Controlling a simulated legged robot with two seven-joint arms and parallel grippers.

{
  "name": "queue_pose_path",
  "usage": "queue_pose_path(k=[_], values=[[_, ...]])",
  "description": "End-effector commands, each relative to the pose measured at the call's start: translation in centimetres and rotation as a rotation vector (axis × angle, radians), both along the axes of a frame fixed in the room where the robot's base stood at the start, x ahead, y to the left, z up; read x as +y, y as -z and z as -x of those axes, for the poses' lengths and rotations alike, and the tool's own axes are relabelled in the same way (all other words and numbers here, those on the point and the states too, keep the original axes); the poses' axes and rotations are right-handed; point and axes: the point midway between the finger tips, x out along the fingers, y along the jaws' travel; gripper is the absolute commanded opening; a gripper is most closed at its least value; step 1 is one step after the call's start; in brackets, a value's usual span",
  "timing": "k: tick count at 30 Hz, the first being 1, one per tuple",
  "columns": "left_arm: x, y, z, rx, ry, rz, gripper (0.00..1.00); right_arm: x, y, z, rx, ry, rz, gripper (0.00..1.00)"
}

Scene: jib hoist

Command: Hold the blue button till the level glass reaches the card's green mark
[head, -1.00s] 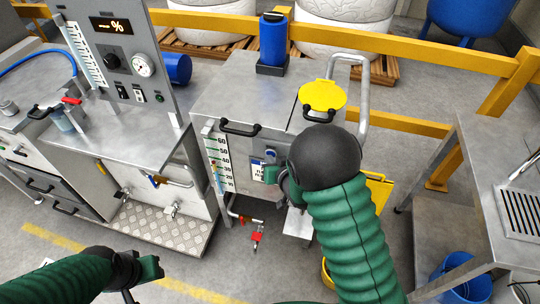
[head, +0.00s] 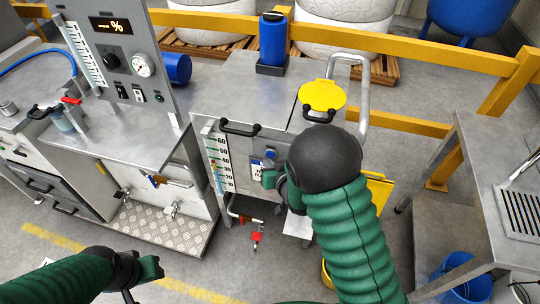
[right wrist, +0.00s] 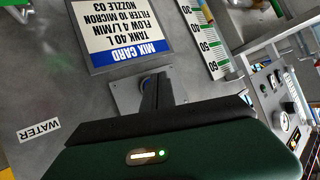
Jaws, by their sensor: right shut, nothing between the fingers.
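The blue button (head: 271,153) is on the grey tank's front panel, just above my right gripper (head: 266,178) in the head view. That gripper is shut and empty. In the right wrist view its fingers (right wrist: 152,88) lie over a square plate (right wrist: 125,92), hiding its middle; contact cannot be told. The white mix card (head: 257,168) is beside the gripper; it reads upside down in the right wrist view (right wrist: 128,30). The level glass with its numbered scale (head: 222,160) is left of the card. Its liquid level is too small to read. My left gripper (head: 150,268) is low at the left, away from the tank.
A yellow lid (head: 322,95) and a blue canister (head: 273,40) are on the tank top. A gauge panel (head: 125,50) stands left. A red-handled valve (head: 257,236) hangs below. A metal table (head: 490,150) is at right.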

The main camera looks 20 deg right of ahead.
Motion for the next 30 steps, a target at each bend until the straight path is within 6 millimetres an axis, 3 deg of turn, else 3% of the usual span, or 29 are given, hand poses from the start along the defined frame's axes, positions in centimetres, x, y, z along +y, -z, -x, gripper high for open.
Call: queue_pose_path(k=[10, 24, 30], values=[[0.0, 0.0, 0.0, 0.0, 0.0, 0.0, 0.36, 0.3, 0.0, 0.3, 0.0, -0.002, 0.0, 0.0], [0.0, 0.2, 0.0, 0.0, 0.0, 0.0, 0.36, 2.8, 0.0, 4.0, 0.0, -0.003, -0.001, 0.0], [0.0, 0.2, 0.0, 0.0, 0.0, 0.0, 0.36, 2.9, 0.0, 4.2, 0.001, -0.002, 0.0, 0.0]])
